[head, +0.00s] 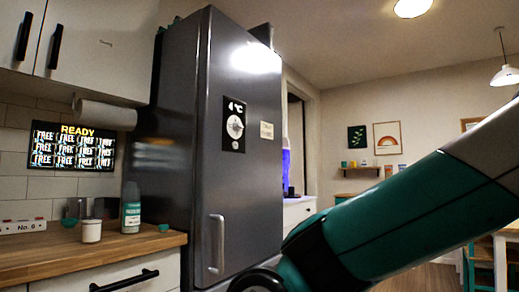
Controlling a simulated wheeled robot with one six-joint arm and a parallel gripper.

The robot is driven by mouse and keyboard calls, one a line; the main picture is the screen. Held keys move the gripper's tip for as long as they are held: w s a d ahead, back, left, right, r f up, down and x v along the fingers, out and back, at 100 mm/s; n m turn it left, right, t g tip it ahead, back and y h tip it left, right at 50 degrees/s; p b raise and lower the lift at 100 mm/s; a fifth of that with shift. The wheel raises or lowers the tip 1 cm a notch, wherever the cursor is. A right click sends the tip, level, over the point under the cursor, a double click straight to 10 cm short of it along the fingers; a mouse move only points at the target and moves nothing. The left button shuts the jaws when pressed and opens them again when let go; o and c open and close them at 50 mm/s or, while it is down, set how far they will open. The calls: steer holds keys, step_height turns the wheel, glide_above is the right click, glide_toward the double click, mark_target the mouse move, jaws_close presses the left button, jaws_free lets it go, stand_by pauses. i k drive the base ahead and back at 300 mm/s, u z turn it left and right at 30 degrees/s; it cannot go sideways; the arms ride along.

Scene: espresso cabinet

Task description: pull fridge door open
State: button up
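The fridge is a tall dark grey cabinet in the middle of the head view. Its door (238,170) looks closed, with a small dial panel marked 4 °C (234,125) and a pale label on it. A light vertical bar handle (217,244) sits low on the door near its left edge. My green arm crosses the lower right of the picture, in front of the door's lower right part. My gripper is not in view, so whether it is open or shut does not show.
A wooden counter (90,256) to the left holds a white jar (91,231) and a green-labelled bottle (131,208). A black drawer handle (124,281) is below it. A lit screen (73,147) hangs on the tiled wall. A table (508,230) stands at far right.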

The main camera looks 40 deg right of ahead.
mark_target(239, 192)
steer(key=u, duration=0.2)
steer(key=i, duration=1.35)
steer(key=z, duration=0.7)
